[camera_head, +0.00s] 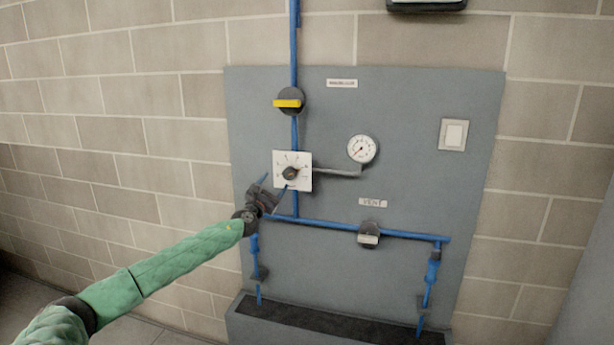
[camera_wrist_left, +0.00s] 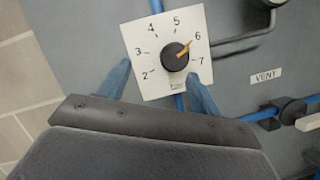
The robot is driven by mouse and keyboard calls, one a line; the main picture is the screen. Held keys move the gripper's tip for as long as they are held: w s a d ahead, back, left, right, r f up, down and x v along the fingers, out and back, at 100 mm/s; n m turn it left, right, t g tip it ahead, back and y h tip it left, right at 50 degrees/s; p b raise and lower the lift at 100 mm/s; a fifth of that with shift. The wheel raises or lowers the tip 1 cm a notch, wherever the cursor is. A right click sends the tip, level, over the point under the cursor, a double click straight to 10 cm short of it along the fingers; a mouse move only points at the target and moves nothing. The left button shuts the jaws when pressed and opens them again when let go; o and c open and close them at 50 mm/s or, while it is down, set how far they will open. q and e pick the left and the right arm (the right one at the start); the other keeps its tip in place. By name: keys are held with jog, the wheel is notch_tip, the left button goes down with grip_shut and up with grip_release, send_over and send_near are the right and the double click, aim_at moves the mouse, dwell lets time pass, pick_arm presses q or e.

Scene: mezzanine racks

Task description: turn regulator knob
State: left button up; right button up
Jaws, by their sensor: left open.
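The regulator knob (camera_head: 290,173) is a round black knob on a square white dial plate (camera_head: 304,158), fixed to the grey wall panel. In the left wrist view the knob (camera_wrist_left: 175,57) has an orange pointer directed up and right, near the 6. The dial (camera_wrist_left: 140,38) shows numbers from 2 to 7. My left gripper (camera_head: 275,184) is open at the lower left of the dial. In the wrist view its two blue fingers (camera_wrist_left: 157,86) lie either side of the dial's lower part, below the knob and apart from it. My right gripper is not in view.
A blue pipe (camera_head: 294,45) runs down the panel (camera_head: 400,105), with a yellow-handled valve (camera_head: 288,103) above the dial. A gauge (camera_head: 361,149) joins by a grey tube at the right. The VENT valve (camera_head: 369,236), a light switch (camera_head: 453,135) and a trough (camera_head: 245,308) are also there.

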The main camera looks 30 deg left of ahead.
aim_at(287, 177)
pick_arm(q)
jog(key=w+m, duration=0.1)
jog(key=w, duration=0.1)
jog(key=w+d+m+h+p, duration=0.1)
jog(key=w+m, duration=0.1)
jog(key=w+r+m, duration=0.1)
jog(key=w, duration=0.1)
jog(key=shift+w+d+m, duration=0.1)
jog(key=shift+d+m, duration=0.05)
jog(key=shift+m, duration=0.25)
jog(key=shift+w+r+p, duration=0.2)
jog(key=shift+w+p, duration=0.1)
jog(key=shift+w, duration=0.4)
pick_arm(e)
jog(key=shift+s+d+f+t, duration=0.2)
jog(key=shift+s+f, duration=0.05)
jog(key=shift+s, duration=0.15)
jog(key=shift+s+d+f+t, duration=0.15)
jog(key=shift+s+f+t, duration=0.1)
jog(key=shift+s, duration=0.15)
pick_arm(q)
jog(key=c, duration=1)
jog(key=shift+o, duration=0.2)
jog(key=shift+f+n, duration=0.1)
jog(key=shift+n, duration=0.2)
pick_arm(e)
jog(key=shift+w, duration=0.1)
